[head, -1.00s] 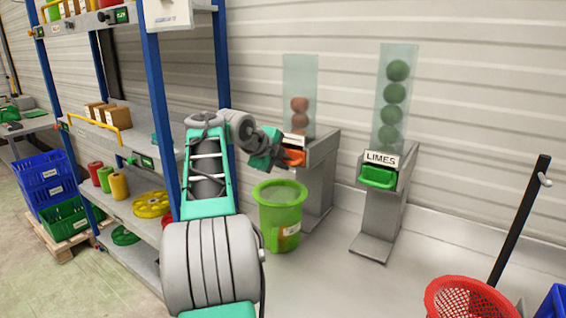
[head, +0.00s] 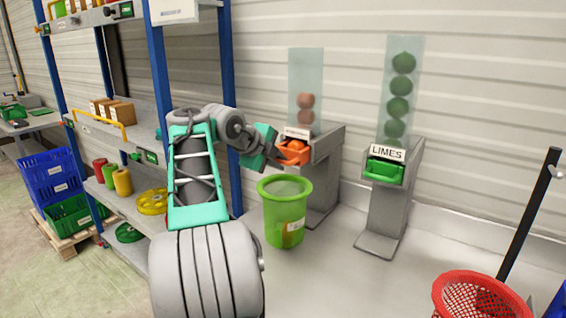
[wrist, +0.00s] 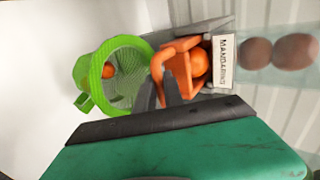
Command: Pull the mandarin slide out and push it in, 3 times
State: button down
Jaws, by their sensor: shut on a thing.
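The orange mandarin slide (head: 298,158) sticks out from its grey stand, with a mandarin (wrist: 199,62) in it. My gripper (head: 279,160) is at the slide's front; in the wrist view its dark fingers (wrist: 161,88) are shut on the handle (wrist: 157,70). The clear tube (head: 305,70) above holds mandarins stacked at its bottom, behind the MANDARINS label (wrist: 223,62). A green bucket (head: 285,215) stands below and in front of the slide. One orange mandarin (wrist: 108,70) shows inside the bucket in the wrist view.
To the right stands the limes dispenser (head: 385,170) with its green slide. A red basket (head: 480,300) and a dark post (head: 530,215) are at the lower right. A shelf rack (head: 150,150) stands on the left, close to my arm. The floor between is clear.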

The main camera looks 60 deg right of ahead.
aim_at(286, 154)
jog(key=shift+w+a+r+b, duration=0.15)
jog(key=shift+a+b, duration=0.1)
jog(key=shift+a, duration=0.7)
jog(key=shift+w+a+b, duration=0.2)
jog(key=shift+a+b, duration=0.05)
jog(key=shift+a, duration=0.7)
jog(key=shift+w+a+r+b, duration=0.15)
jog(key=shift+a+b, duration=0.1)
jog(key=shift+a, duration=0.7)
jog(key=shift+d, duration=0.1)
jog(key=shift+s+d+p, duration=0.25)
jog(key=shift+d+p, duration=0.15)
jog(key=shift+d, duration=1.3)
jog(key=shift+s+d+p, duration=0.25)
jog(key=shift+d+p, duration=0.15)
jog(key=shift+d, duration=1.3)
jog(key=shift+s+d+p, duration=0.25)
jog(key=shift+d+p, duration=0.15)
jog(key=shift+d, duration=1.3)
jog(key=shift+a, duration=0.1)
jog(key=c, duration=1.6)
grip_release()
jog(key=shift+a, duration=0.1)
jog(key=shift+o, duration=1)
jog(key=shift+f, duration=0.2)
